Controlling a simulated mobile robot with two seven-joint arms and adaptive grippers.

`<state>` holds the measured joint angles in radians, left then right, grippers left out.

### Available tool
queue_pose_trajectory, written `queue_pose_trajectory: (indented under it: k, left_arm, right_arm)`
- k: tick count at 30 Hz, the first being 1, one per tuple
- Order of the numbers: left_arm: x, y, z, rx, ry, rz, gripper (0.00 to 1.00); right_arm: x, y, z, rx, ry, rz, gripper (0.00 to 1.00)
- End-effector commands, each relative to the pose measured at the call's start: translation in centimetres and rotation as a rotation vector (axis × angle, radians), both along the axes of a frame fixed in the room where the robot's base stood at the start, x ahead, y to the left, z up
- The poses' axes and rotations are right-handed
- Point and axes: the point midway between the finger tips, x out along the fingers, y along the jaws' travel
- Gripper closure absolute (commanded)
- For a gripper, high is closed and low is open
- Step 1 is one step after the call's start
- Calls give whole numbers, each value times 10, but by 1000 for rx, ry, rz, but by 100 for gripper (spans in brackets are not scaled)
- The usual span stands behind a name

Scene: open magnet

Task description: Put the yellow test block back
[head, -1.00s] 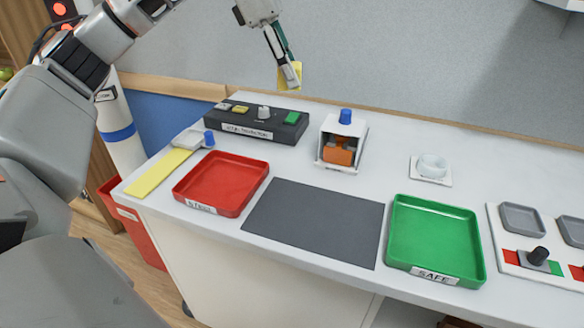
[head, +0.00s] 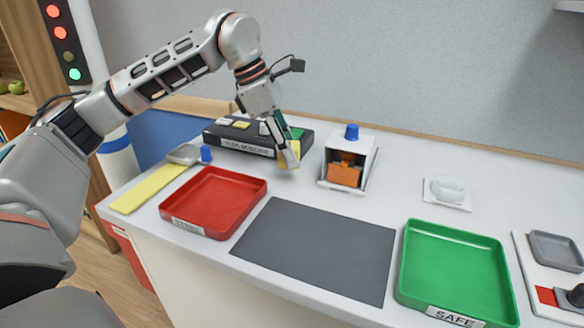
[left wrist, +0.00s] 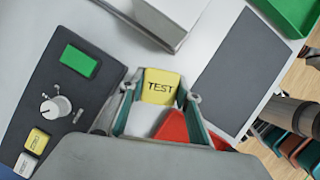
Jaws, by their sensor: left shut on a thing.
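My left gripper (head: 286,152) is shut on the yellow test block (head: 290,158), beside the right end of the black detector box (head: 225,138). In the left wrist view the block (left wrist: 160,87) sits between the fingertips, its face reading TEST. Whether its underside touches the table is hidden. The box carries a green pad (left wrist: 79,61), a white knob (left wrist: 55,107), a small yellow piece (left wrist: 37,142) and a white piece (left wrist: 25,165). In the head view my gripper covers part of the box's right end.
A white housing (head: 362,150) with a blue knob and orange part stands right of the block. The red tray (head: 200,225), grey mat (head: 320,250) and green SAFE tray (head: 450,310) lie nearer. A yellow strip (head: 148,190) is left. The grey mat is empty.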

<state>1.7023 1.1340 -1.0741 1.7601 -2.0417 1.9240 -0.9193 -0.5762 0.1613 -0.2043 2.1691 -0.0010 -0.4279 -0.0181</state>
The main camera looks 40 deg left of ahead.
Motion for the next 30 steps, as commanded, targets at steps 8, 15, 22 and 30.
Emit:
queue_pose_trajectory:
  k: [8, 15, 22, 30]
  left_arm:
    - [0, 0, -39, 0, 8, -1, 91]
    - [0, 0, -41, 0, 0, 0, 91]
    - [0, 0, -43, -1, 1, 0, 57]
    - [0, 0, -43, -1, 1, 0, 50]
  right_arm:
    - [-9, 3, -13, 4, 26, 3, 60]
    - [-1, 4, -2, 9, 3, 2, 60]
    - [3, 4, -1, 8, -4, 2, 60]
    - [2, 3, -3, 8, -2, 0, 60]
